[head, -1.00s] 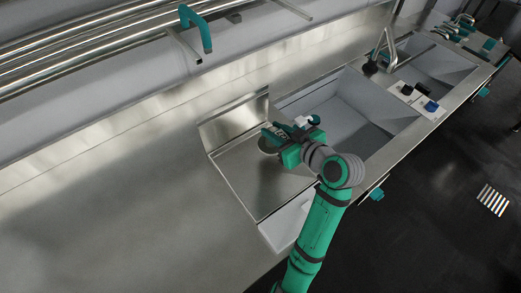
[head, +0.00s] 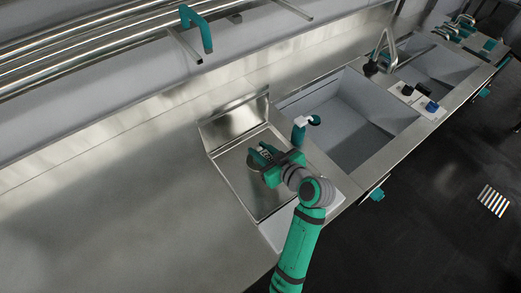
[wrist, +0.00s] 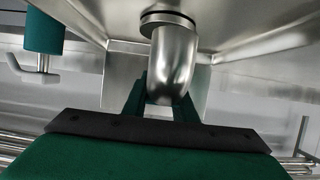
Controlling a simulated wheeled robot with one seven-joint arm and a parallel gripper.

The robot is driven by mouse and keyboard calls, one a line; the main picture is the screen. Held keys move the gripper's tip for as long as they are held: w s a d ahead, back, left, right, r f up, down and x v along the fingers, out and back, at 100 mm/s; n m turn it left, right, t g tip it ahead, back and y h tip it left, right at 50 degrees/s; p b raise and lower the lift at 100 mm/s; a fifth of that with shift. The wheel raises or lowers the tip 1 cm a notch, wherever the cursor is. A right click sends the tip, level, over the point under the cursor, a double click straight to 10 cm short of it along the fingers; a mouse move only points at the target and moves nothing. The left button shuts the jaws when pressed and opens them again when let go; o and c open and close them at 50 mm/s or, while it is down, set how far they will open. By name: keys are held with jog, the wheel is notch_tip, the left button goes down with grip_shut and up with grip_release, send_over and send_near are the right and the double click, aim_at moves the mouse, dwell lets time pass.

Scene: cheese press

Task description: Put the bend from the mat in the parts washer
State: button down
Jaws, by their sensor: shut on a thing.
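My gripper (head: 262,155) is shut on the bend, a shiny steel elbow (wrist: 174,68) with a dark ring around its flanged end. In the wrist view the gripper's two teal fingers (wrist: 160,100) clasp its curved part. In the head view the bend (head: 254,165) is small and partly hidden by the gripper. It is over a shallow steel tray with a raised back panel (head: 236,122), which seems to be the parts washer. I cannot tell whether the bend touches the tray floor. I cannot make out the mat.
A teal post with a white spout (head: 300,130) stands at the tray's right edge, close to my gripper. A deep grey sink (head: 350,120) lies to the right, with a second sink (head: 435,66) beyond. The steel counter (head: 120,200) on the left is clear.

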jog(key=c, duration=1.4)
grip_release()
jog(key=shift+f, duration=0.1)
jog(key=shift+c, duration=0.2)
jog(key=v, duration=1.2)
jog(key=shift+r, duration=0.2)
